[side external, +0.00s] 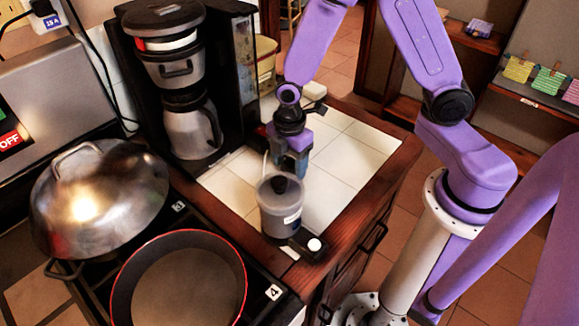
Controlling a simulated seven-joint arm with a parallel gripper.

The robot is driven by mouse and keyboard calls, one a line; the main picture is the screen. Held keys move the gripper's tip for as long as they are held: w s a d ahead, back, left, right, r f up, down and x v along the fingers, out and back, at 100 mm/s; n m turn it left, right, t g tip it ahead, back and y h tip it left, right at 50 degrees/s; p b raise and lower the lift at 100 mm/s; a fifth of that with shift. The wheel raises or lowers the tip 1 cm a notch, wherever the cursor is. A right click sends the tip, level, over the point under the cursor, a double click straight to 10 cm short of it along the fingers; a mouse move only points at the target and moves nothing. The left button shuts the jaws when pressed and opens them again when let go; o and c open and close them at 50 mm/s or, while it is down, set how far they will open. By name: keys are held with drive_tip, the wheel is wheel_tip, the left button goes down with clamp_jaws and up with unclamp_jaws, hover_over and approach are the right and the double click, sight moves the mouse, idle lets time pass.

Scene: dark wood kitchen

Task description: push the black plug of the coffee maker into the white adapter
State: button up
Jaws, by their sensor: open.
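The white adapter (44,23), labelled "15 A", is on the wall at the top left corner. A black plug (41,7) shows at the adapter's upper end; whether it is fully seated cannot be told at this size. The black coffee maker (180,70) with a steel carafe (190,128) stands at the back of the counter. A black cord (97,55) hangs down the wall to its left. My gripper (287,168) is open and points down over the tiled counter, right of the coffee maker and far from the adapter. Its fingertips are partly hidden by a grey canister.
The grey, black-knobbed canister (280,215) stands at the counter's front, close to my gripper. A domed steel lid (100,195) and a red-rimmed pan (185,285) sit on the stove. White tiles (350,155) right of my gripper are clear.

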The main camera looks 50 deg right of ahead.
drive_tip(key=c, duration=1)
drive_tip(key=shift+r, duration=0.15)
drive_tip(key=shift+r, duration=0.55)
drive_tip(key=s+d+r, duration=0.3)
drive_tip(key=s+r, duration=0.8)
drive_tip(key=s, duration=0.2)
drive_tip(key=shift+s+d+r, duration=0.25)
drive_tip(key=shift+d+r, duration=0.05)
drive_tip(key=shift+d, duration=0.05)
